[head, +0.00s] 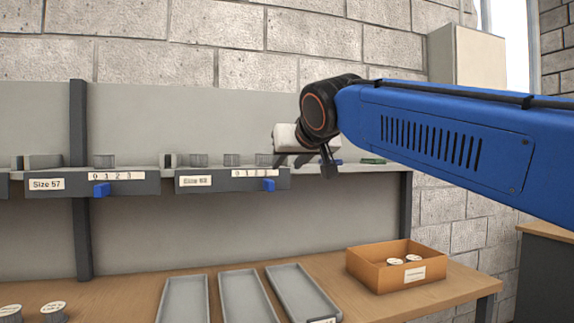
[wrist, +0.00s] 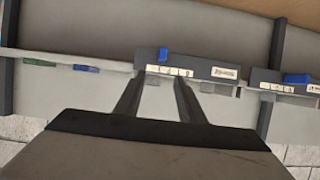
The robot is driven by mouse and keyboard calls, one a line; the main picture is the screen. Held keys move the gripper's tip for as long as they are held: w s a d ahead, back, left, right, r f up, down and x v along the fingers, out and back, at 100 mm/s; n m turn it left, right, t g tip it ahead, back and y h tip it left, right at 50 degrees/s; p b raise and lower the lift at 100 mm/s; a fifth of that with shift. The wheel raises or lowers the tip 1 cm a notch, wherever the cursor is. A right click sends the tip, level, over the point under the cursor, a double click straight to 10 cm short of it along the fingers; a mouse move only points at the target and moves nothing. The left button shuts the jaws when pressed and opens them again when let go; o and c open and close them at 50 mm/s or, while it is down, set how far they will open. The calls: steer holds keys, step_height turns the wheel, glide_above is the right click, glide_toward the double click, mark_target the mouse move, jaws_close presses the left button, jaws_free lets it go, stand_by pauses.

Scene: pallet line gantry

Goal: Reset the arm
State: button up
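My arm (head: 440,130) reaches in from the right in the head view, blue with a dark wrist joint. My gripper (head: 303,162) is in front of the shelf, near the right end of the Size 68-looking rack, whose label is hard to read. In the wrist view my gripper (wrist: 160,82) shows two dark fingers standing apart with nothing seen between them. The rack (head: 232,180) has a number strip and a blue slider (head: 269,185); it also shows upside down in the wrist view (wrist: 200,68), beyond the fingertips.
A Size 57 rack (head: 70,185) stands to the left. Below, the wooden bench (head: 335,262) carries grey trays (head: 243,297), an orange-brown box (head: 380,275) with round pieces, and two loose round pieces (head: 53,311). Green and blue items (wrist: 40,63) lie on the shelf.

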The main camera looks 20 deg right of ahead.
steer(key=shift+f, duration=0.1)
steer(key=s+d+f+g, duration=0.2)
steer(key=s+f, duration=0.7)
steer(key=f, duration=0.6)
steer(key=s+d+f+g, duration=0.2)
steer(key=s+f+g, duration=0.2)
steer(key=s+f, duration=0.5)
steer(key=s+d+f+g, duration=0.2)
steer(key=s+f, duration=0.7)
steer(key=f, duration=1.3)
steer(key=shift+s+d+f+g, duration=0.25)
steer(key=shift+s+d+g, duration=0.05)
steer(key=shift+d+g, duration=0.1)
steer(key=shift+c, duration=0.6)
